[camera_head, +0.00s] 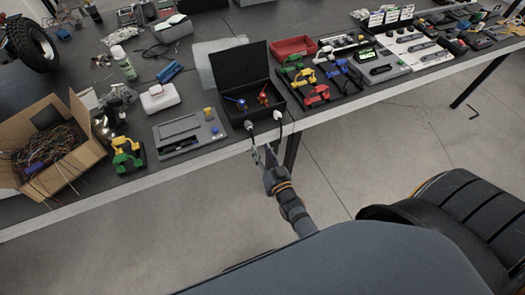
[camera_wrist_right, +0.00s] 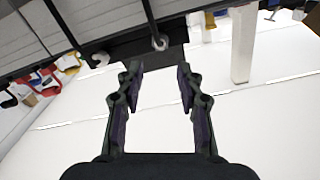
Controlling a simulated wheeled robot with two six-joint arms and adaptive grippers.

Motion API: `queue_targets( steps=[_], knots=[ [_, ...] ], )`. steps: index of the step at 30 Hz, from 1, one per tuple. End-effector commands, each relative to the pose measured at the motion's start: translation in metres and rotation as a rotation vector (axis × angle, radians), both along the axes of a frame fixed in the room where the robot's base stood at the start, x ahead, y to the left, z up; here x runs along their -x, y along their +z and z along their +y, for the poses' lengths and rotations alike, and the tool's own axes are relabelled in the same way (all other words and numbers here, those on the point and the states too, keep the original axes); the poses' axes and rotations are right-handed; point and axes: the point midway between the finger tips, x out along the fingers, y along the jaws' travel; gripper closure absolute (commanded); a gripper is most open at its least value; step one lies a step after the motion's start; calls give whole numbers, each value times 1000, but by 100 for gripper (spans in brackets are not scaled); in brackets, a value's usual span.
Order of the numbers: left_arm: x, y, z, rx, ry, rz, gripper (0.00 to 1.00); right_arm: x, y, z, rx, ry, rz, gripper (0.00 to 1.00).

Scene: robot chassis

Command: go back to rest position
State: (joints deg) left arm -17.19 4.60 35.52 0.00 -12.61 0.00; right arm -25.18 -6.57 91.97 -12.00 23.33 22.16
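My right gripper (camera_head: 263,155) is just off the front edge of the long table (camera_head: 215,155), in front of an open black box (camera_head: 240,62). In the right wrist view, my right gripper (camera_wrist_right: 159,78) has its two fingers wide apart with nothing between them. My left gripper is not in view.
The black box holds a blue and a red item; two pale-ended pieces hang at its front. A grey device (camera_head: 187,137), a carton of wires (camera_head: 48,150) and a red tray (camera_head: 293,48) stand on the table. Floor in front is clear.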

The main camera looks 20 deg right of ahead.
Motion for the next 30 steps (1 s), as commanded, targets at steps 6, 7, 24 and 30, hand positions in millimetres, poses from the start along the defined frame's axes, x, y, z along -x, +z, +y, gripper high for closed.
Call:
queue_targets(
  steps=[6,7,24,30],
  knots=[
    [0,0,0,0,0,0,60,0,0,0,0,0,0,63],
    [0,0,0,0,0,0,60,0,0,0,0,0,0,63],
    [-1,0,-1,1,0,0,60,94,-221,-24,160,41,606,63],
    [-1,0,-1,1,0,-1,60,222,-335,-63,273,93,1052,63]
  ],
)
